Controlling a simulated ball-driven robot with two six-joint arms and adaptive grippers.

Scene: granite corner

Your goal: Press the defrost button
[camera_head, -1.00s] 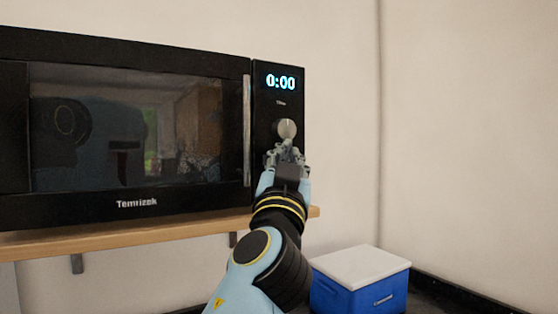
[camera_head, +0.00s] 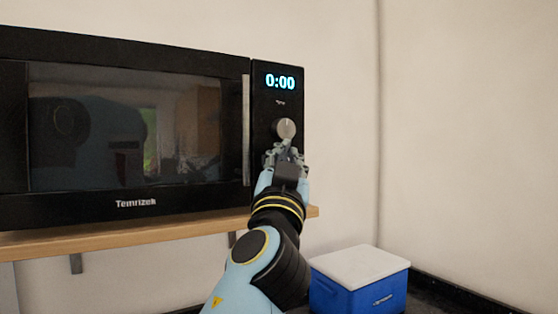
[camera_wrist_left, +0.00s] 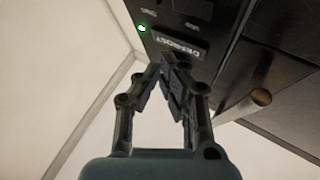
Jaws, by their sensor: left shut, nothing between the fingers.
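The black microwave (camera_head: 130,205) stands on a wooden shelf, and its control panel (camera_head: 277,104) is at its right end. In the left wrist view the defrost button (camera_wrist_left: 182,43) is a dark bar with its label upside down. My left gripper (camera_head: 286,147) is shut and empty, just below the round dial (camera_head: 286,128) in the head view. In the left wrist view its fingertips (camera_wrist_left: 172,60) are right at the button's edge and cover part of it; I cannot tell if they touch. The button is hidden behind the gripper in the head view. My right gripper is not in view.
The vertical door handle (camera_head: 246,130) is just left of the panel. A green light (camera_wrist_left: 141,28) glows beside the button. A blue cooler with a white lid (camera_head: 360,267) is below right. The space right of the microwave is clear.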

